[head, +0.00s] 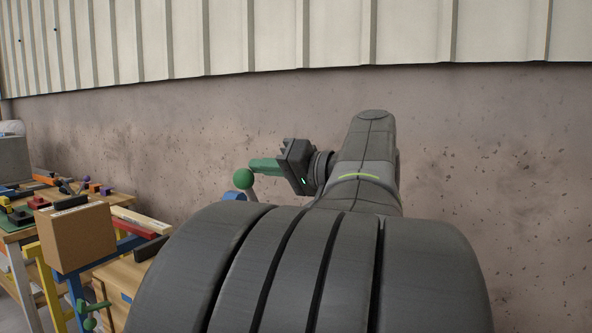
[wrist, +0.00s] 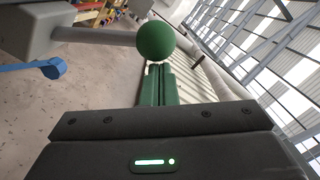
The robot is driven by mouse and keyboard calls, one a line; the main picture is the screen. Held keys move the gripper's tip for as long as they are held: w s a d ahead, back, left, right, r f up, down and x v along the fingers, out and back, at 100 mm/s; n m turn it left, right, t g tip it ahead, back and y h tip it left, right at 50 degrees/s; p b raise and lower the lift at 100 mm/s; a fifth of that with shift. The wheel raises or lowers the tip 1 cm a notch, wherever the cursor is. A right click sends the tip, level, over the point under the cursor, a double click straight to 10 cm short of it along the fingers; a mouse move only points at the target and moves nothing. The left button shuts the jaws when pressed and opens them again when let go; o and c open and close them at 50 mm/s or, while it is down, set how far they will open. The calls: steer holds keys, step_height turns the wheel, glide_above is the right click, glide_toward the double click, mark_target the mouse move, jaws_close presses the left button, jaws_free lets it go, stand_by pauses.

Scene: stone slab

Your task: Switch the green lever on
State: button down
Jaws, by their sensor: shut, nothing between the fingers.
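The green lever shows as a round green ball knob (head: 243,179) in the head view, left of my gripper. In the wrist view the knob (wrist: 156,41) sits on the end of a grey rod (wrist: 95,37) that runs left to a grey box (wrist: 28,25). My gripper (head: 254,165) has green fingers that are shut and empty. In the wrist view the fingertips (wrist: 157,66) lie right by the knob; I cannot tell whether they touch it. My arm hides most of the lever's base in the head view.
A blue part (wrist: 50,68) sits by the lever's box. A cardboard box (head: 75,237) and a workbench (head: 118,204) with many coloured blocks stand at the left. A stained wall (head: 480,180) is behind my arm.

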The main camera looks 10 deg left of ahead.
steer(key=shift+f, duration=0.1)
steer(key=v, duration=1.3)
steer(key=shift+d, duration=0.4)
steer(key=shift+s, duration=0.15)
steer(key=w+a+m+p, duration=0.4)
steer(key=w+a+p, duration=0.4)
steer(key=a, duration=0.3)
steer(key=shift+w+m+p, duration=0.3)
steer(key=shift+w+p, duration=0.1)
steer(key=shift+w, duration=0.2)
steer(key=shift+a, duration=0.1)
steer(key=shift+s, duration=0.1)
stand_by(0.5)
